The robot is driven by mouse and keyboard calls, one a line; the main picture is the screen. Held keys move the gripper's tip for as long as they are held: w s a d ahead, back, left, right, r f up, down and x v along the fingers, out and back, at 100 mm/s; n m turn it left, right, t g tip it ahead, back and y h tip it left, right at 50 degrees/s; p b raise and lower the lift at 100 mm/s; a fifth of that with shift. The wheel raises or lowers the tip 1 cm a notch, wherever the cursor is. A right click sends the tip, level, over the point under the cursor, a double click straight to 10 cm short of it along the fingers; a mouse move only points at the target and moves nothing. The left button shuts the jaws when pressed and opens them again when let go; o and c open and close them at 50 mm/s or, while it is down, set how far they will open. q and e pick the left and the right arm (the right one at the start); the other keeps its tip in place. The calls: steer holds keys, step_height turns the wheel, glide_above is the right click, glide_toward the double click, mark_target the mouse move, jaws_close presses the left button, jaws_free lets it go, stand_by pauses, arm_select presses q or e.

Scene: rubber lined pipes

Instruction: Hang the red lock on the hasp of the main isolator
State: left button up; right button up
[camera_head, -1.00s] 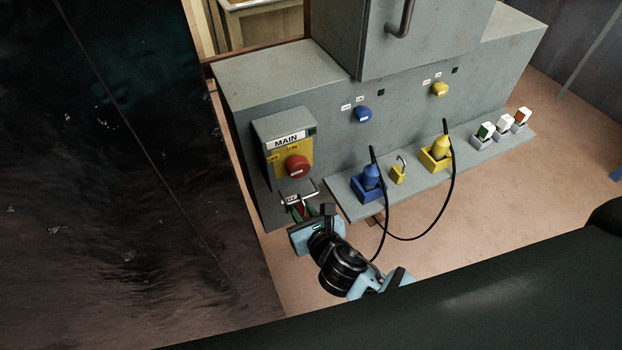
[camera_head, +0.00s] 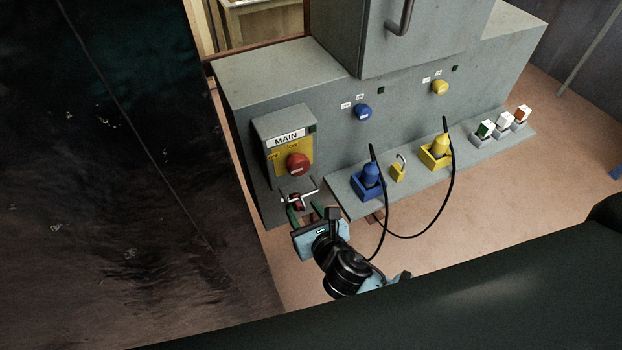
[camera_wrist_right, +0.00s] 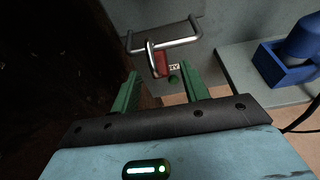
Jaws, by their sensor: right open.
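The main isolator (camera_head: 288,143) is a grey box with a yellow plate and a red knob. Its metal hasp (camera_head: 309,193) sticks out below; it shows as a bar in the right wrist view (camera_wrist_right: 180,42). The red lock (camera_head: 297,203) is at this hasp. In the right wrist view the lock (camera_wrist_right: 161,64) hangs with its shackle looped around the bar. My right gripper (camera_head: 305,213) is open, just below and in front of the lock; its green fingers (camera_wrist_right: 160,90) stand apart from it with nothing between them. My left gripper is not in view.
A grey shelf (camera_head: 410,198) right of the hasp holds a blue plug in a blue socket (camera_head: 366,186), a brass padlock (camera_head: 398,172), a yellow plug (camera_head: 440,146) and small switches. Black cables hang near my right wrist. A dark panel (camera_head: 100,180) stands at left.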

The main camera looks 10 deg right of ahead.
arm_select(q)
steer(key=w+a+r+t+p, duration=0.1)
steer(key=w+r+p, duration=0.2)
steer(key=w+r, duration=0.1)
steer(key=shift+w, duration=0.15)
arm_select(e)
steer(key=s+d+f+n+g, duration=0.1)
steer(key=s+d+f+n, duration=0.2)
steer(key=s+n, duration=0.6)
steer(key=s+d+f+n+g, duration=0.2)
steer(key=s+n, duration=0.7)
steer(key=n, duration=0.6)
steer(key=s+d+f+n+g, duration=0.2)
steer(key=s+d+f+n, duration=0.2)
steer(key=s+n, duration=0.5)
steer(key=d+n, duration=0.1)
steer(key=n, duration=0.1)
steer(key=shift+d+f+n+h, duration=0.25)
steer(key=shift+d+n+h, duration=0.15)
